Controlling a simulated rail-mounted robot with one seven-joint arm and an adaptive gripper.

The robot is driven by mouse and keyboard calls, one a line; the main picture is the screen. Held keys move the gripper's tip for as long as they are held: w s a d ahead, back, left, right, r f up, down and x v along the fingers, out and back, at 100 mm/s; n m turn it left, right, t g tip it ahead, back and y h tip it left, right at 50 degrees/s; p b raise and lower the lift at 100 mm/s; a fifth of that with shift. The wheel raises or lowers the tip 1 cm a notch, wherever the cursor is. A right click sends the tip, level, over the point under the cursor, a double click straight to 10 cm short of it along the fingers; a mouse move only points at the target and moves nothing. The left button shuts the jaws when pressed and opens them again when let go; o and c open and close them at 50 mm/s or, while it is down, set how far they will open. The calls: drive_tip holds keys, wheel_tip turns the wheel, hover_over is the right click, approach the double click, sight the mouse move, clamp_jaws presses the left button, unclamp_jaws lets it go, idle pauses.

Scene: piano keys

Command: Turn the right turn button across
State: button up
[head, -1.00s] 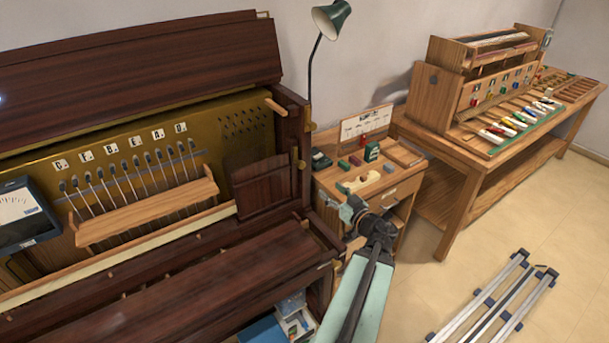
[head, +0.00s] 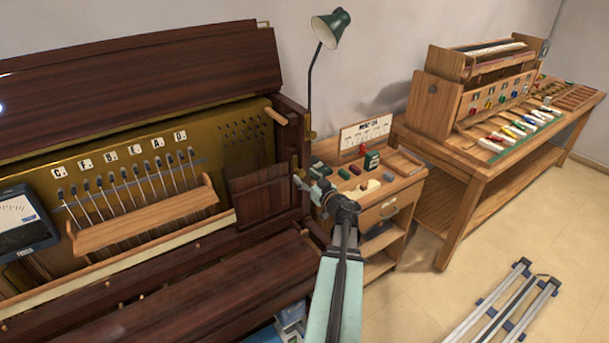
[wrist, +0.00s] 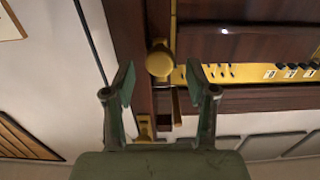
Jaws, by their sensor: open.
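A round brass knob (wrist: 160,61), which looks like the right turn button, sits on the dark wooden post (wrist: 130,35) at the piano's right end. In the wrist view it lies ahead of and between my open fingers. My gripper (wrist: 160,84) is empty, and I see no contact with the knob. In the head view my gripper (head: 301,182) is at the piano's right post, close to brass fittings (head: 295,163). The button's exact angle is hard to tell, as it is small and partly hidden there.
A short dark panel (head: 262,193) stands left of my gripper. A green lamp (head: 331,28) rises behind the post. A small wooden cabinet (head: 395,195) with tools stands close on the right. A longer workbench (head: 480,180) is farther right. A silver frame (head: 510,305) lies on the floor.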

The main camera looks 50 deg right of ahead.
drive_tip(key=shift+w+d, duration=0.15)
drive_tip(key=shift+w, duration=0.4)
clamp_jaws()
